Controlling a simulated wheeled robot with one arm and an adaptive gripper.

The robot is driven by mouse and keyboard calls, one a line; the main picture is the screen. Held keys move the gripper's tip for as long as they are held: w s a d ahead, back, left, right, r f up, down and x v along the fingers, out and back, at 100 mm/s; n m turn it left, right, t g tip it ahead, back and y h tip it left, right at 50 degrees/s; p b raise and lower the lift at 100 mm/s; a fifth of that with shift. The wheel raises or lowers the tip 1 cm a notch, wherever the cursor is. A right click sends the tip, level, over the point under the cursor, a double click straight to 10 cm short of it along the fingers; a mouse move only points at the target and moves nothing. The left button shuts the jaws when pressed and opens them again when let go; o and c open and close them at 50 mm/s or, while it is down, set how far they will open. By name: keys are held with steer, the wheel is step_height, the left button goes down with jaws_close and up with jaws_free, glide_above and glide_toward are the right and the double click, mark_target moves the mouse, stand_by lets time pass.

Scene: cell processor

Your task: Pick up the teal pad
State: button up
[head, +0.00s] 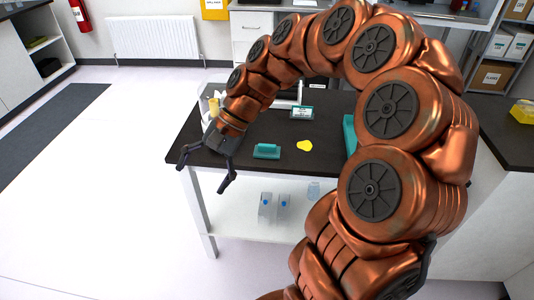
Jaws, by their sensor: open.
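A small teal object (266,151), which looks like the teal pad, lies on the dark tabletop (285,172) near its front edge. A larger teal thing (349,133) stands further right, mostly hidden behind my arm; I cannot tell what it is. My gripper (204,176) is open and empty, with its two dark fingers spread wide. In the picture it is to the left of the teal object and apart from it, around the table's front left corner. Its height over the table is hard to tell.
A yellow piece (304,146) lies just right of the teal object. A small labelled box (302,113) sits behind it. A yellow-topped item (214,107) stands at the back left of the table. Clear containers (274,207) stand on the lower shelf. The floor to the left is free.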

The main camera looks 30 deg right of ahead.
steer(key=w+d+f+m+t+y+b, duration=0.1)
steer(key=w+d+f+m+t+y, duration=0.1)
steer(key=w+d+m, duration=0.45)
steer(key=m+t+b, duration=0.2)
steer(key=m+t, duration=0.5)
steer(key=m, duration=0.4)
glide_toward(258, 148)
steer(key=shift+w+a+f, duration=0.2)
steer(key=shift+f, duration=0.35)
steer(key=shift+w+a+f, duration=0.25)
steer(key=shift+f, duration=0.35)
steer(key=shift+f+t, duration=0.1)
steer(key=shift+t, duration=0.3)
steer(key=shift+w+r+p+x, duration=0.15)
steer(key=shift+p+x, duration=0.1)
steer(key=shift+x, duration=1.6)
steer(key=shift+w+r+p+x, duration=0.1)
steer(key=shift+r+p+x, duration=0.1)
steer(key=shift+x, duration=1.7)
steer(key=shift+c, duration=0.2)
steer(key=c, duration=1.1)
